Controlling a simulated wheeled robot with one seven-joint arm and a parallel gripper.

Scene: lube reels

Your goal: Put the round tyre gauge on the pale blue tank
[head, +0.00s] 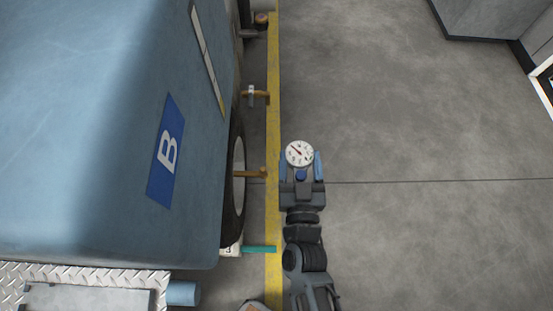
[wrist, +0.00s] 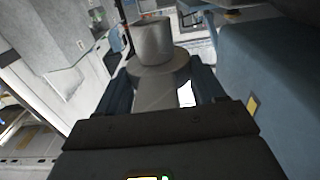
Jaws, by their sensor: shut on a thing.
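The round tyre gauge (head: 299,153) has a white dial with a red needle, and its face shows in the head view. My gripper (head: 301,162) is shut on it, with a blue finger at each side of the dial. In the wrist view a grey round body, likely the gauge (wrist: 153,70), sits between the fingers of my gripper (wrist: 158,88). The pale blue tank (head: 80,110) with a blue "B" label fills the left of the head view. The gauge is to the right of the tank, apart from it. A blue surface, likely the tank (wrist: 265,80), is at the right of the wrist view.
A yellow floor line (head: 273,120) runs along the tank's side. Brass-coloured fittings (head: 250,173) and a teal bar (head: 260,249) stick out near a wheel (head: 237,170). A diamond-plate step (head: 120,275) is at lower left. The grey floor (head: 400,150) to the right is clear.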

